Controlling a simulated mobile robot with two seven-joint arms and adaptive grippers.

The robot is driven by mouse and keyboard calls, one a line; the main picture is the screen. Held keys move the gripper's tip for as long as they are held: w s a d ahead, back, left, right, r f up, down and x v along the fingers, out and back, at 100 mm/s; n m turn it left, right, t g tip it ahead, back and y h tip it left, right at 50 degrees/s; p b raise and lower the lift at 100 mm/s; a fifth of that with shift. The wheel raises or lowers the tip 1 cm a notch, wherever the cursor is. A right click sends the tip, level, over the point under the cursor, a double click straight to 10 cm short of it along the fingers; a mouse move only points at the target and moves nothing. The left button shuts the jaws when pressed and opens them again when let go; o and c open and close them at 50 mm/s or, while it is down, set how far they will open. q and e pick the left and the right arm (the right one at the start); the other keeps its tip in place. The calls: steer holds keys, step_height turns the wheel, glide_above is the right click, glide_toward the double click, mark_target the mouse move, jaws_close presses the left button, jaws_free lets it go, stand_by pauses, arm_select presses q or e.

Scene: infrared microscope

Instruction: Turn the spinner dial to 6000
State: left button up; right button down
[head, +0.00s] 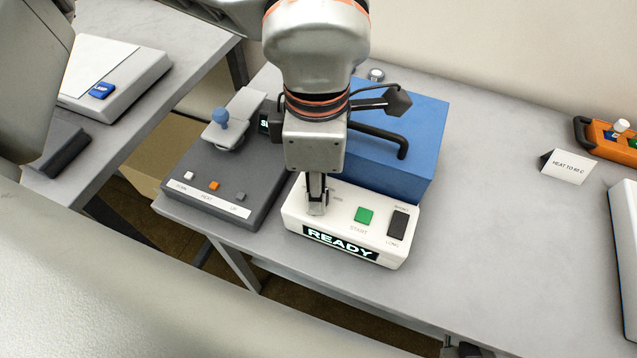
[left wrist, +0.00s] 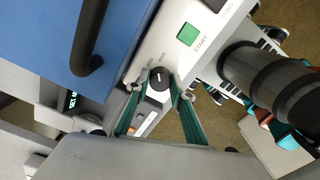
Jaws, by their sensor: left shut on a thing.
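A white control box (head: 377,253) with a lit READY display (head: 340,243) stands near the front edge of the table. The spinner dial (left wrist: 159,79) is a small round black knob with a pale pointer mark, on the top of this box in the left wrist view. My left gripper (head: 316,205) points down at the box's left part and hides the dial in the head view. In the left wrist view its two green-padded fingers (left wrist: 156,88) are on either side of the dial, shut on it. The scale labels around the dial are too small to read. My right gripper is not in view.
On the box are a green START button (head: 364,216) and a black rocker switch (head: 398,224). A blue housing (head: 420,140) with a black handle stands behind. A dark grey device (head: 215,190) with a blue-knobbed lever stands left.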

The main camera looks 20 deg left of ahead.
arm_select(q)
steer(key=shift+m, duration=1)
steer(key=shift+r, duration=0.1)
steer(key=o, duration=1.1)
steer(key=shift+o, duration=0.2)
step_height(320, 180, up, 12)
